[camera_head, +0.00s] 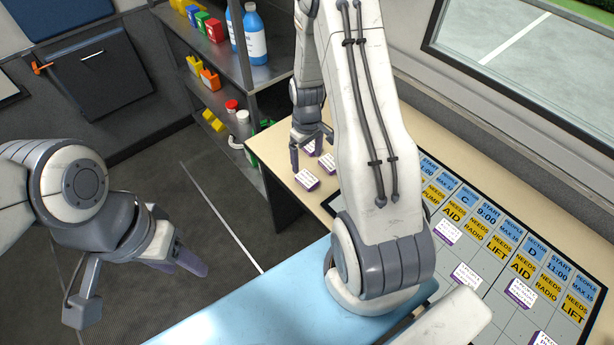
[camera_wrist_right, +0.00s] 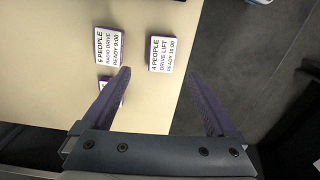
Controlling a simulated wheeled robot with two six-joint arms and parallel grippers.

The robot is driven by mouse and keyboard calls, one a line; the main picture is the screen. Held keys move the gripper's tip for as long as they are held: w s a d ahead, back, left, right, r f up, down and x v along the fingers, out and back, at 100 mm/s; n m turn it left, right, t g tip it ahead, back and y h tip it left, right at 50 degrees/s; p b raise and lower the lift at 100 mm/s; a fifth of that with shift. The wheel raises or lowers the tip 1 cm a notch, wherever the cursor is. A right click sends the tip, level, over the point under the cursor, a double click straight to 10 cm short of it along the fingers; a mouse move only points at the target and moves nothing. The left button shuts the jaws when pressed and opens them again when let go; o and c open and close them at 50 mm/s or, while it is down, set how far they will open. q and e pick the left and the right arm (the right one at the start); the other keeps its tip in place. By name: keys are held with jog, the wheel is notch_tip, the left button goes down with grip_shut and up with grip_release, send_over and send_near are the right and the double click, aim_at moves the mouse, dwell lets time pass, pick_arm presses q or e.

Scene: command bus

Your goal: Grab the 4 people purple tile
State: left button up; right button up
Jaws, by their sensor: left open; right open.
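The 4 people tile (camera_wrist_right: 160,54), white-faced with purple edges and reading "4 people drive lift ready 10:00", lies flat on the tan table in the right wrist view. My right gripper (camera_wrist_right: 159,73) is open and empty, with the tile ahead of and between its fingertips, apparently untouched. In the head view my right gripper (camera_head: 312,156) hangs over the loose tiles at the table's far left end; their text is too small to read there. My left gripper (camera_head: 142,295) is open and empty over the floor at left.
A "6 people" tile (camera_wrist_right: 109,47) lies left of it; another tile (camera_wrist_right: 119,86) is partly hidden behind a finger. A planning board (camera_head: 490,255) with several tiles covers the table's right. A metal shelf (camera_head: 215,70) with bottles and boxes stands close behind the table's end.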

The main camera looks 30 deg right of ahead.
aim_at(307, 178)
notch_tip(307, 178, down, 3)
jog(key=shift+r, duration=0.1)
jog(key=shift+s+a+f+p, duration=0.1)
jog(key=shift+s+f+p, duration=0.05)
jog(key=shift+f+p, duration=0.45)
notch_tip(307, 178, down, 3)
jog(key=shift+s+f+p, duration=0.1)
jog(key=shift+p, duration=0.45)
jog(key=shift+f, duration=0.4)
grip_shut()
